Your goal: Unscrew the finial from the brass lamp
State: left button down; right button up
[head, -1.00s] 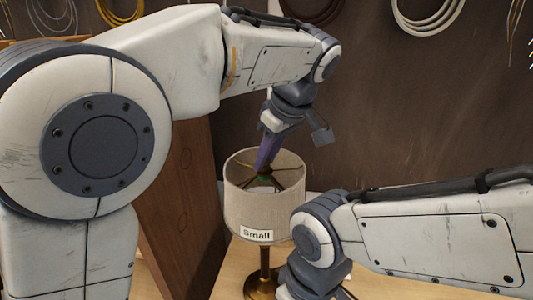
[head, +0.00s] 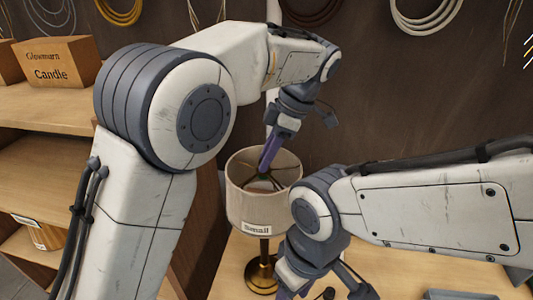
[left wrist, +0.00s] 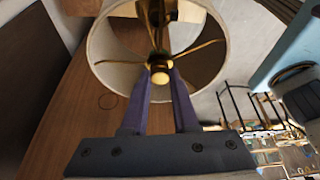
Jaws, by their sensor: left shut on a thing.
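The brass lamp (head: 263,272) stands upright on the bench, with a pale fabric shade (head: 240,205) labelled "Small". My left gripper (head: 264,170) reaches down into the shade's open top. In the left wrist view, the purple fingers of my left gripper (left wrist: 159,70) are shut on the finial (left wrist: 160,78), a small brass knob where the thin brass spokes of the shade meet. The fingers hide the finial in the head view. My right gripper (head: 287,293) is low at the front, right of the lamp base; its fingertips are cut off by the picture edge.
My right forearm passes close to the right of the shade. Wooden shelves (head: 60,105) with a "Candle" box (head: 55,62) stand at left. Cable coils (head: 430,22) hang on the dark back wall. A grey tray (head: 462,294) lies at the front right of the bench.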

pick_arm(q)
jog(key=shift+w+r+n+g+p, duration=0.1)
jog(key=shift+r+n+g+p, duration=0.25)
jog(key=shift+n, duration=0.45)
jog(key=shift+f+n+g, duration=0.35)
jog(key=shift+n, duration=0.65)
jog(key=n+g, duration=0.1)
jog(key=n, duration=0.2)
jog(key=shift+w+n+h, duration=0.1)
jog(key=shift+n+h, duration=0.3)
jog(key=c, duration=0.6)
grip_release()
pick_arm(e)
jog(key=shift+r, duration=0.55)
